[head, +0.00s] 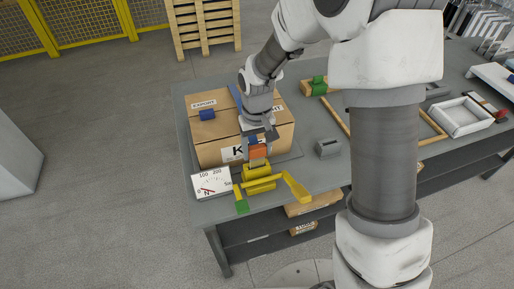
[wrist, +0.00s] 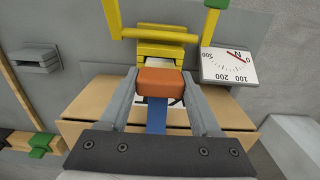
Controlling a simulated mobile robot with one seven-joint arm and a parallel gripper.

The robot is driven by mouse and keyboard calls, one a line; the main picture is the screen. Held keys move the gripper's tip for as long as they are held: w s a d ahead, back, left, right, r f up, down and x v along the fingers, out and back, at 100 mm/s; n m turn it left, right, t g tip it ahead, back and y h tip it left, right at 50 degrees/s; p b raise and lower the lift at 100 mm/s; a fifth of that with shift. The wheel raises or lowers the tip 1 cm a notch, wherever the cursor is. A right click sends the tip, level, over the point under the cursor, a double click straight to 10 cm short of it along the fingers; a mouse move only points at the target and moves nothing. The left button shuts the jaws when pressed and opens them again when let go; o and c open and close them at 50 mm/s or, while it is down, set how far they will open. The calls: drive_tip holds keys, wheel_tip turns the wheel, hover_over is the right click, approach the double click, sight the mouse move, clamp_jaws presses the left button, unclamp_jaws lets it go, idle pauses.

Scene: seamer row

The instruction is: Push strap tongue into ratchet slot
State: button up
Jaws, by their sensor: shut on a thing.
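The yellow ratchet (head: 262,172) sits on the table in front of the carton, with its yellow handle (head: 296,187) out to the right. In the wrist view the ratchet (wrist: 161,42) lies just beyond my fingertips. My gripper (head: 257,145) is shut on an orange block (wrist: 160,82) at the end of the blue strap (wrist: 156,116). A pale tongue shows between the orange block and the ratchet in the head view (head: 258,162). Its tip is at the ratchet's near side; I cannot tell whether it is inside the slot.
The cardboard carton (head: 215,150) stands behind the ratchet. A dial gauge (head: 211,183) is left of the ratchet. A grey block (head: 327,148) lies to the right, with a wooden frame and a white tray (head: 461,116) farther right. Table between them is clear.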

sight(257, 157)
drive_tip(key=shift+f+b, duration=1.25)
drive_tip(key=shift+f, duration=0.5)
drive_tip(key=o, duration=1.5)
drive_tip(key=shift+c, duration=0.2)
wheel_tip(257, 157, up, 18)
drive_tip(key=p, duration=0.2)
drive_tip(key=shift+f+p, duration=0.25)
drive_tip(key=shift+p, duration=0.1)
